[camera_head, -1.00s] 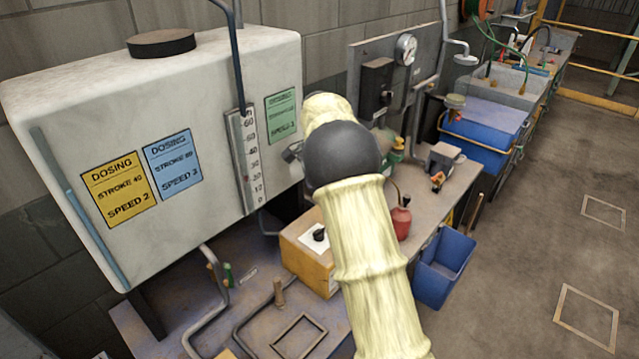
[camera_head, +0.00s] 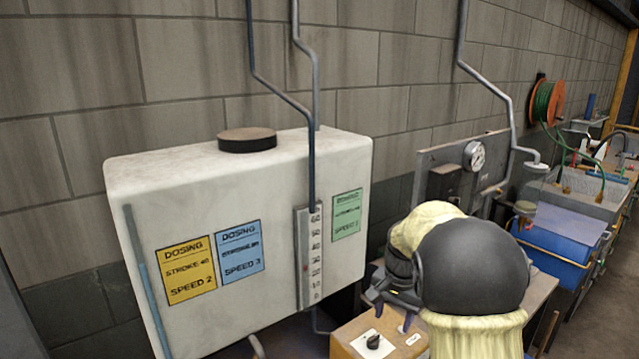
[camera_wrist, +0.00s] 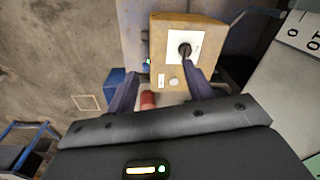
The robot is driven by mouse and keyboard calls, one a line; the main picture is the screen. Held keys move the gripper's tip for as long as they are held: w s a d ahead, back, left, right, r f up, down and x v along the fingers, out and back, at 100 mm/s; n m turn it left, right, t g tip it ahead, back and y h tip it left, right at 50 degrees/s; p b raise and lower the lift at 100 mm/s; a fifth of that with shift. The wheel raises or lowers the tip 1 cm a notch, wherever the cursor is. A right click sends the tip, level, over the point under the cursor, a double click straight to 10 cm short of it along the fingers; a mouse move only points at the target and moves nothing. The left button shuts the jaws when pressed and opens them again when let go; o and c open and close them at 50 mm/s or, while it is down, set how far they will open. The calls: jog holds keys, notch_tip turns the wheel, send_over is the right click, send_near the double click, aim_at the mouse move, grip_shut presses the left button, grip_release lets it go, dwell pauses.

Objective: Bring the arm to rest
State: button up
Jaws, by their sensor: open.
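My gripper (camera_wrist: 160,92) is open in the wrist view, its two dark fingers apart with nothing held between them. Beyond the fingertips is an orange control box (camera_wrist: 163,50) with a black knob (camera_wrist: 184,50) on a white plate. In the head view, my gripper (camera_head: 376,300) shows as dark fingers just above the same orange box (camera_head: 350,345), partly hidden by my arm. My arm (camera_head: 470,270), pale cream with a dark joint, is folded at the lower right. I cannot tell whether the fingers touch the box.
A large white dosing tank (camera_head: 130,190) with yellow, blue and green labels stands left of my gripper. A gauge panel (camera_head: 425,170) and pipes stand behind. A blue bin (camera_head: 560,235) is at the right. A grey block wall (camera_head: 390,70) closes the back.

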jog(key=s+a+f+n, duration=0.1)
jog(key=s+f+n, duration=0.1)
jog(key=s, duration=0.8)
jog(key=s+f+n+t, duration=0.1)
jog(key=s+n, duration=0.4)
jog(key=s, duration=0.6)
jog(key=shift+a+f+n+t, duration=0.3)
jog(key=shift+a+f, duration=0.05)
jog(key=shift+f, duration=0.3)
